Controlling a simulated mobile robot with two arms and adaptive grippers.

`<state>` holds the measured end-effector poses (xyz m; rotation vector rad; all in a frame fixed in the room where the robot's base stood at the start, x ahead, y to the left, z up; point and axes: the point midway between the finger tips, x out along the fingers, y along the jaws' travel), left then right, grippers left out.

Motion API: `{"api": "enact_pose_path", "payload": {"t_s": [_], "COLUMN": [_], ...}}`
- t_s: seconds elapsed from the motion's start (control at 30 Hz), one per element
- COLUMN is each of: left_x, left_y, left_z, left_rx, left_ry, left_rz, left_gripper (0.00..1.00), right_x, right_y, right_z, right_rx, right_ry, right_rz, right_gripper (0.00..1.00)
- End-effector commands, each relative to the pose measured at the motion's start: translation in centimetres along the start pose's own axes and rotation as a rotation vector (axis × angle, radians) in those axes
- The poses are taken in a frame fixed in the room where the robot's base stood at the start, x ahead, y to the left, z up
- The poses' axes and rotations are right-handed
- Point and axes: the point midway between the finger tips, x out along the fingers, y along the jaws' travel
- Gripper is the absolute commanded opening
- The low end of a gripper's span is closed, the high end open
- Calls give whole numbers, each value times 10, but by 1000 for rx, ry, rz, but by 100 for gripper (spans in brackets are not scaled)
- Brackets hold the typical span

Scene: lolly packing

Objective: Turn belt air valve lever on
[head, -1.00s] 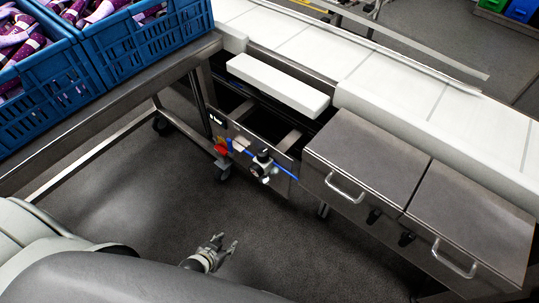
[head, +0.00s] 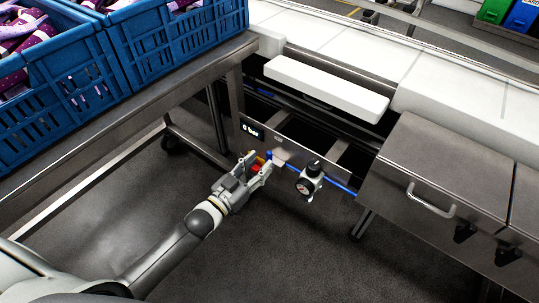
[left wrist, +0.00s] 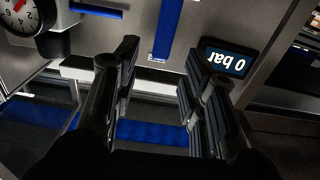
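The belt air valve's red lever (head: 256,168) shows on the metal panel under the conveyor, partly hidden by my left gripper (head: 256,165). The gripper is at the lever with its two fingers apart, one on each side of the red part in the head view. I cannot tell whether they touch it. In the left wrist view the open fingers (left wrist: 162,60) show with a gap between them; the lever cannot be made out there. A dark display (head: 252,131) beside the valve reads 0 bar, upside down in the left wrist view (left wrist: 225,60). My right gripper is not in view.
A round gauge with a regulator (head: 307,180) sits right of the valve on a blue hose (head: 340,187). A table with blue crates (head: 160,45) of purple items stands left. Metal boxes (head: 420,165) stand right. The floor below is clear.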

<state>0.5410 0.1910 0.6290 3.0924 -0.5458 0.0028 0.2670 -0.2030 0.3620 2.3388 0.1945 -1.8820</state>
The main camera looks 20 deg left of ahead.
Motion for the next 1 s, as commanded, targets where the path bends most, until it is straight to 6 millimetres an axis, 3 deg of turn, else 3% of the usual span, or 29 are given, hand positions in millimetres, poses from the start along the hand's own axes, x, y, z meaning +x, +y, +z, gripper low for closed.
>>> {"api": "enact_pose_path", "payload": {"t_s": [0.1, 0.3, 0.77, 1.0], "left_x": [22, 48, 59, 59], "left_y": [0, -1, 0, 0], "left_z": [1, 1, 1, 1], "left_rx": [1, 1, 0, 0], "left_ry": [1, 0, -2, -2], "left_rz": [-1, -1, -1, -1], "left_gripper": [39, 39, 39, 11], "right_x": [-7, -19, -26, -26], "right_y": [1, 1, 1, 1], "right_z": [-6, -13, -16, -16], "right_rx": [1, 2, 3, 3], "right_ry": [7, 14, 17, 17], "right_rz": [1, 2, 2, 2], "right_gripper": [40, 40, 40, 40]}}
